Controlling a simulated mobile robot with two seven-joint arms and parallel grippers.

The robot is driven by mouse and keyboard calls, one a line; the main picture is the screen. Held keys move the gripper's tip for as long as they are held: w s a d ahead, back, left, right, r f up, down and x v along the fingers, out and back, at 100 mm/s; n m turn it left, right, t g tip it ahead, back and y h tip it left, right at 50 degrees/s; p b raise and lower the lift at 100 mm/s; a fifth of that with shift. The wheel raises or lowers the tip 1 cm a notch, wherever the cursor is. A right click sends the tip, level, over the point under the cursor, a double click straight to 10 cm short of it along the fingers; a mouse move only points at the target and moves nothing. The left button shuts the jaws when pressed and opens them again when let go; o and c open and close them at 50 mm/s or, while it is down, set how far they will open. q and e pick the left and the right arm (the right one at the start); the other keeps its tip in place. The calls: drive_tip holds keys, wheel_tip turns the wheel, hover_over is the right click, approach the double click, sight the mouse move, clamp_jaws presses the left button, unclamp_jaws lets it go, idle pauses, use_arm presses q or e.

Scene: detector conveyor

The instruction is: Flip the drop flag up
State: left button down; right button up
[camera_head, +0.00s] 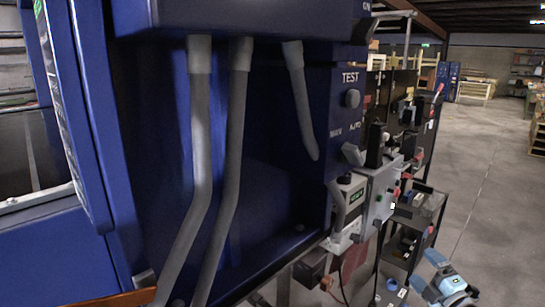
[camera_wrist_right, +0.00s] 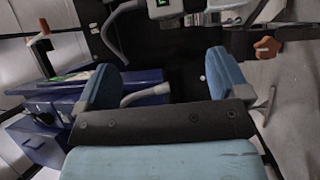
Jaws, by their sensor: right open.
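I cannot pick out the drop flag with certainty in either view. The blue detector machine (camera_head: 275,130) fills the left and middle of the head view, with a TEST knob (camera_head: 352,98) and a MANU/AUTO switch (camera_head: 352,154) on its edge. My right gripper (camera_head: 425,271) is low at the right of the head view, apart from the machine. In the right wrist view its two blue fingers (camera_wrist_right: 165,68) are spread, with nothing between them. My left gripper is not in view.
Grey conduits (camera_head: 202,140) run down the machine front. A pale box with a green display (camera_head: 347,200) and a grey box with coloured buttons (camera_head: 380,195) stand beside it. A dark shelf cart (camera_head: 412,222) is behind. Open floor (camera_head: 485,190) lies to the right.

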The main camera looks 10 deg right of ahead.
drive_tip(key=s+a+f+m+g, duration=0.35)
drive_tip(key=s+a+f, duration=0.25)
drive_tip(key=s, duration=0.4)
drive_tip(key=s+a+f+m+g, duration=0.3)
drive_tip(key=s+a+f+m, duration=0.15)
drive_tip(key=s+f, duration=0.35)
drive_tip(key=s+a+f+m+g, duration=0.3)
drive_tip(key=s+a+f, duration=0.3)
drive_tip(key=s, duration=0.5)
drive_tip(key=w+a+r+m+t, duration=0.1)
drive_tip(key=a+r+m, duration=0.15)
drive_tip(key=a, duration=0.35)
drive_tip(key=w+a+r+m, duration=0.1)
drive_tip(key=a+m, duration=0.2)
drive_tip(key=a, duration=0.3)
use_arm(q)
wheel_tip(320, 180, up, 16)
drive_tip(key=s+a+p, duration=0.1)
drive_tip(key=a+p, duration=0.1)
drive_tip(key=p, duration=2.1)
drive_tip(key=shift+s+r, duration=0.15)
use_arm(e)
wheel_tip(320, 180, up, 16)
drive_tip(key=s+d, duration=0.1)
drive_tip(key=d, duration=0.1)
drive_tip(key=shift+s, duration=0.3)
drive_tip(key=shift+r+n, duration=0.1)
drive_tip(key=shift+n, duration=0.15)
